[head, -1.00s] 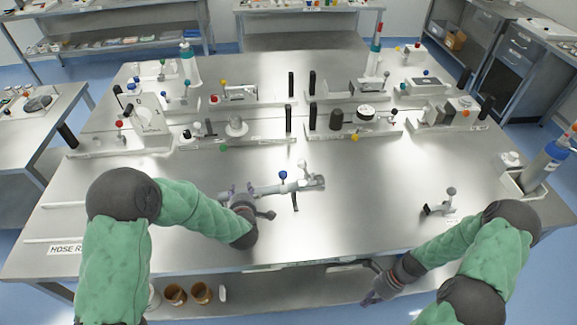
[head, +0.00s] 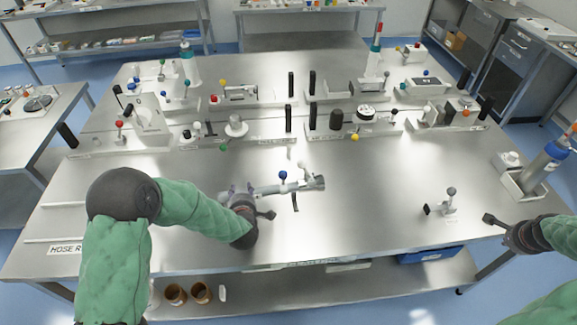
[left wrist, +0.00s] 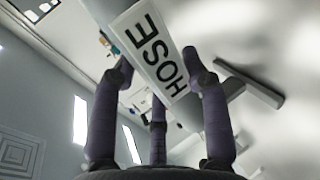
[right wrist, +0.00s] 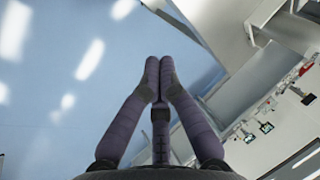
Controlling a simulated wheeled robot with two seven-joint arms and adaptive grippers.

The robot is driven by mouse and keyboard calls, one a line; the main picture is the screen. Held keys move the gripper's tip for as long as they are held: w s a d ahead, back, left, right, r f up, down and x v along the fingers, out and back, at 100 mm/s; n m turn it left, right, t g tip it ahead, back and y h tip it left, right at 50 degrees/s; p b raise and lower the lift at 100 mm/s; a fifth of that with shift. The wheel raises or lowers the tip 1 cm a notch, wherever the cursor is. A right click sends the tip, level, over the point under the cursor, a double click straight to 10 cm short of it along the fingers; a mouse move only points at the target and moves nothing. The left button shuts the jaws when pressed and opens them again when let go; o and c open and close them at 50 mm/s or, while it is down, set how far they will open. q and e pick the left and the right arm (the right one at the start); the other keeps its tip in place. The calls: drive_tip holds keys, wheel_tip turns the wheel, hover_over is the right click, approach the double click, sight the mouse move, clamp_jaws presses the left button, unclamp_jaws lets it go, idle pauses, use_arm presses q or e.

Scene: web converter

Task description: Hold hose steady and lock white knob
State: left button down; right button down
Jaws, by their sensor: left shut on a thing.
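The hose (head: 270,190) is a grey tube lying roughly level above the front middle of the table, with a wider end fitting (head: 316,183) at right. Its white label reading HOSE (left wrist: 158,45) faces the left wrist view. A blue ball knob (head: 283,175) and a small pale part (head: 302,166), perhaps the white knob, stand up from it. My left gripper (head: 243,191) is shut on the hose's left part; its fingers surround the tube. My right gripper (head: 489,218) is shut and empty at the table's right front edge, well away from the hose; its fingertips meet in the right wrist view (right wrist: 160,75).
A small stand with a grey ball knob (head: 446,202) sits on the table at right, between the hose and my right gripper. Several fixtures line the back. A bottle in a holder (head: 545,168) stands at the right edge. The table between hose and stand is clear.

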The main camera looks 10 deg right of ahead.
drive_tip(key=w+r+n+t+h, duration=0.2)
drive_tip(key=r+n, duration=0.1)
drive_tip(key=r, duration=0.8)
drive_tip(key=w+r+n+t+h, duration=0.2)
drive_tip(key=r+h, duration=0.1)
drive_tip(key=r, duration=0.8)
drive_tip(key=w+a+f+n+y, duration=0.3)
drive_tip(key=w+a+n, duration=0.2)
drive_tip(key=w, duration=0.3)
drive_tip(key=w+a+f+n+y, duration=0.2)
drive_tip(key=w+a+n+y, duration=0.15)
drive_tip(key=w+a, duration=0.3)
drive_tip(key=w+a+f+n+g+y, duration=0.1)
drive_tip(key=w+a+f+n, duration=0.1)
drive_tip(key=w+a+n, duration=0.45)
drive_tip(key=w+a+f+n+g+y, duration=0.15)
drive_tip(key=w+a+n, duration=0.25)
drive_tip(key=a, duration=0.5)
drive_tip(key=w+a+n+g+h, duration=0.1)
drive_tip(key=w+a+n+g, duration=0.2)
drive_tip(key=a+n, duration=1.05)
drive_tip(key=s+a+n+h, duration=0.2)
drive_tip(key=a, duration=1.1)
drive_tip(key=s+a+n+g+h, duration=0.1)
drive_tip(key=s+a+n, duration=0.1)
drive_tip(key=a, duration=1.1)
drive_tip(key=shift+s+a+r+h, duration=0.2)
drive_tip(key=shift+s+r+h, duration=0.2)
drive_tip(key=shift+s, duration=0.1)
